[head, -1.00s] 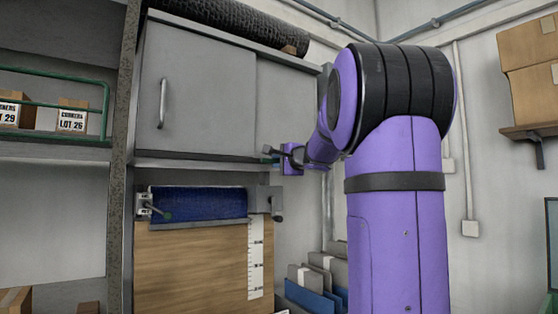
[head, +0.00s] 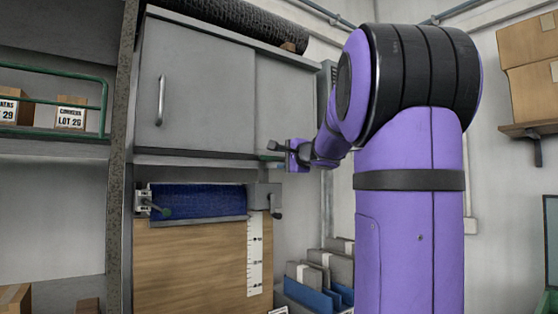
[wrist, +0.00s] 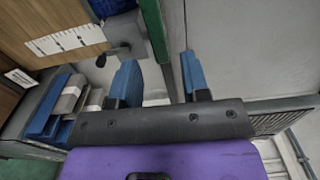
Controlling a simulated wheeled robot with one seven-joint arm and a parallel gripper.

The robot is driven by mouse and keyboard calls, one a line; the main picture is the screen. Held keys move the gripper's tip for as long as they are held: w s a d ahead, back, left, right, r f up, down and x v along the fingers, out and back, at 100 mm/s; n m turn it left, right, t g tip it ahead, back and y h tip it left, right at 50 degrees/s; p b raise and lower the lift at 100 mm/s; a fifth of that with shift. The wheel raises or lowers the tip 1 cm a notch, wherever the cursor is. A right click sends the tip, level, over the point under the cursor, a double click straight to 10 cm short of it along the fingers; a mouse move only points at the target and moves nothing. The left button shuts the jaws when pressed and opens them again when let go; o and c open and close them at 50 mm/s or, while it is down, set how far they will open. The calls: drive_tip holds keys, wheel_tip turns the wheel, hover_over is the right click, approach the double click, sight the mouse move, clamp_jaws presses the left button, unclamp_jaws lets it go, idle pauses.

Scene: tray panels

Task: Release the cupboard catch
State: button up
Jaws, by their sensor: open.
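The grey cupboard (head: 205,95) has two flat doors, and the left one carries an upright bar handle (head: 161,100). Both doors look closed. I cannot make out for certain which part is the catch. A green strip (wrist: 154,30) runs beyond the fingers, beside a pale grey panel. I cannot tell whether a finger touches anything.
Below the cupboard are a blue roll (head: 197,202) and a grey box with a dark crank (head: 264,197), above a wooden board (head: 190,262). Folders (head: 318,280) stand lower right. A dark rolled mat (head: 235,22) lies on top. Cartons (head: 528,60) sit on a right wall shelf.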

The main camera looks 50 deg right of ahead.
drive_tip(key=v, duration=0.7)
drive_tip(key=shift+s, duration=0.35)
drive_tip(key=shift+a, duration=0.1)
drive_tip(key=s+a+f+n+g+y, duration=0.1)
drive_tip(key=a+f+n+g+y, duration=0.3)
drive_tip(key=a+f, duration=0.55)
drive_tip(key=a+f+n+g+y, duration=0.3)
drive_tip(key=a+n, duration=0.4)
drive_tip(key=a, duration=0.8)
drive_tip(key=s+a+f+n+g+h, duration=0.1)
drive_tip(key=s+a+f+n+g, duration=0.1)
drive_tip(key=s+a+f+n, duration=0.3)
drive_tip(key=s+a+f+n+g+h, duration=0.2)
drive_tip(key=s+a+f+n+g, duration=0.1)
drive_tip(key=s+f, duration=0.6)
wheel_tip(320, 180, down, 3)
drive_tip(key=shift+s+a+r+n, duration=0.2)
drive_tip(key=shift+a+n, duration=0.7)
